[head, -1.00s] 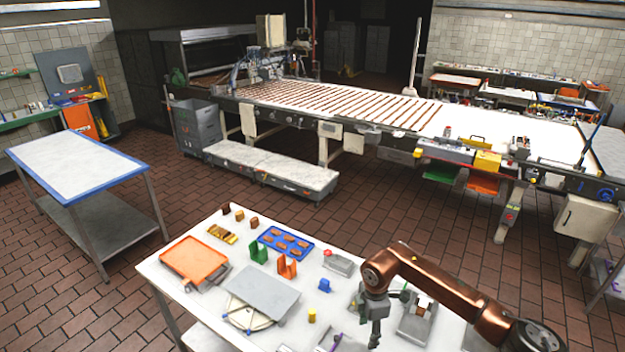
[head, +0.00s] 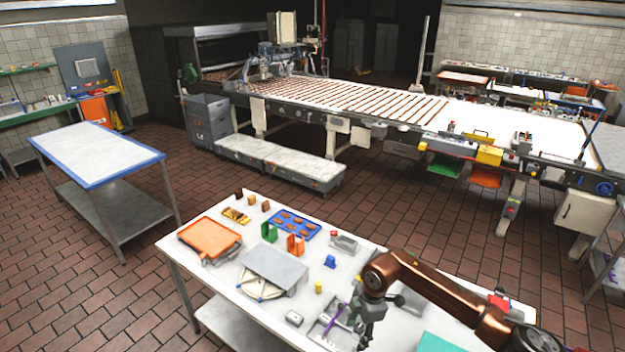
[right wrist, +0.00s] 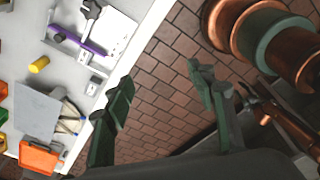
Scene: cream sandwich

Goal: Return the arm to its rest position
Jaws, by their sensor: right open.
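My right arm (head: 430,290) is copper-coloured and comes in from the lower right of the head view. It is bent, with its dark gripper (head: 366,330) hanging down at the near edge of the white worktable (head: 215,277). In the right wrist view the gripper (right wrist: 160,100) has its two green-grey fingers spread wide with nothing between them. Brick floor shows between the fingers, and the worktable lies to the left. My left gripper is in neither view.
The worktable carries an orange tray (head: 210,238), a blue tray (head: 291,223), a grey board (head: 275,268) and small coloured items. A long conveyor (head: 470,130) stands behind. A blue-edged table (head: 95,155) is at left, with bare floor between.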

